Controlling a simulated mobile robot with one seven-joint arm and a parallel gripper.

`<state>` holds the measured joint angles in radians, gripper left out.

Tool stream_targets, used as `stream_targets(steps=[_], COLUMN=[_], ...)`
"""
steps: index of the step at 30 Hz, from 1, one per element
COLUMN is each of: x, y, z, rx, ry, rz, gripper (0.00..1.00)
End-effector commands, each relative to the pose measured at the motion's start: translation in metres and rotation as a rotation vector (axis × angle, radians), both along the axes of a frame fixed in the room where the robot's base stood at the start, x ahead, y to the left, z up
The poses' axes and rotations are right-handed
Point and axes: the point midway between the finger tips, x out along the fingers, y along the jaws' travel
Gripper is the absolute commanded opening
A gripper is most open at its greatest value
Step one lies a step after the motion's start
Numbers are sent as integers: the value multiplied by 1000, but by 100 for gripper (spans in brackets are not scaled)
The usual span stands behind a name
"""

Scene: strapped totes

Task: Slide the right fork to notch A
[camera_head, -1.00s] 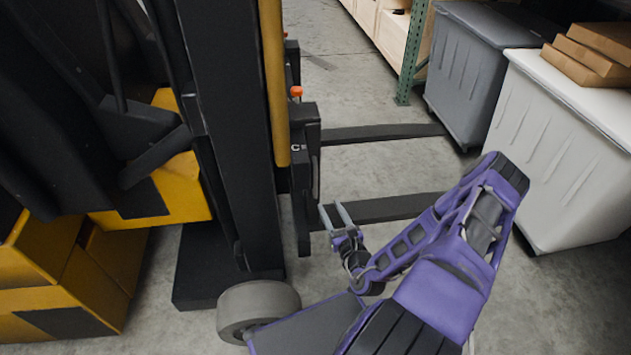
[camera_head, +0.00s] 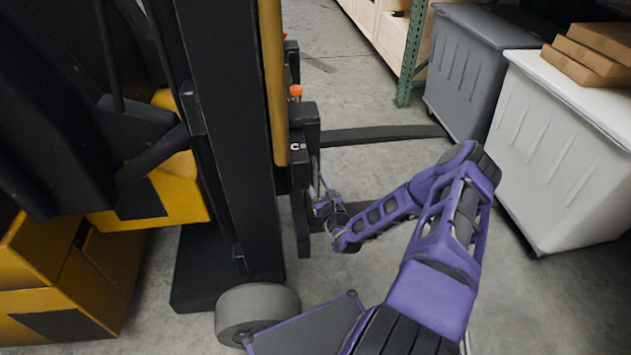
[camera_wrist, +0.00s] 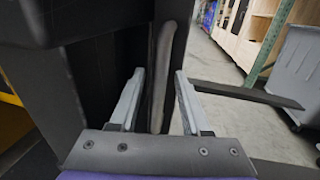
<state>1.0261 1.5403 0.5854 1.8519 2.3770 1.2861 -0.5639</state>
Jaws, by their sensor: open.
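The black near fork (camera_head: 356,208) sticks out to the right from the truck's carriage in the head view, mostly hidden behind my arm. Its upright shank (camera_wrist: 162,75) stands between my fingers in the wrist view. The far fork (camera_head: 385,134) lies parallel behind it and also shows in the wrist view (camera_wrist: 245,93). A letter C (camera_head: 296,147) is on the carriage above the near fork; I see no letter A. My gripper (camera_head: 317,180) is open at the near shank, one finger on each side (camera_wrist: 158,88); contact cannot be told.
The black mast (camera_head: 235,130) and grey wheel (camera_head: 257,312) stand left of my arm. A white tote (camera_head: 560,150) and a grey tote (camera_head: 475,75) stand at the right, with cartons (camera_head: 590,55) on the white one. A green rack post (camera_head: 411,50) is behind. Floor between is clear.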

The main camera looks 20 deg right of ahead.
Motion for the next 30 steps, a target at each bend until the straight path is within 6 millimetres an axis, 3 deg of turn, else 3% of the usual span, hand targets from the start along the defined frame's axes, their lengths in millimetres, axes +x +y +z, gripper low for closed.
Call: stream_targets(steps=[1,6,9,30], x=[0,0,-1,-1], y=[0,0,0,0], z=[0,0,0,0], rx=[0,0,-1,-1], ry=[0,0,0,0], rz=[0,0,0,0], gripper=[44,13,0,0])
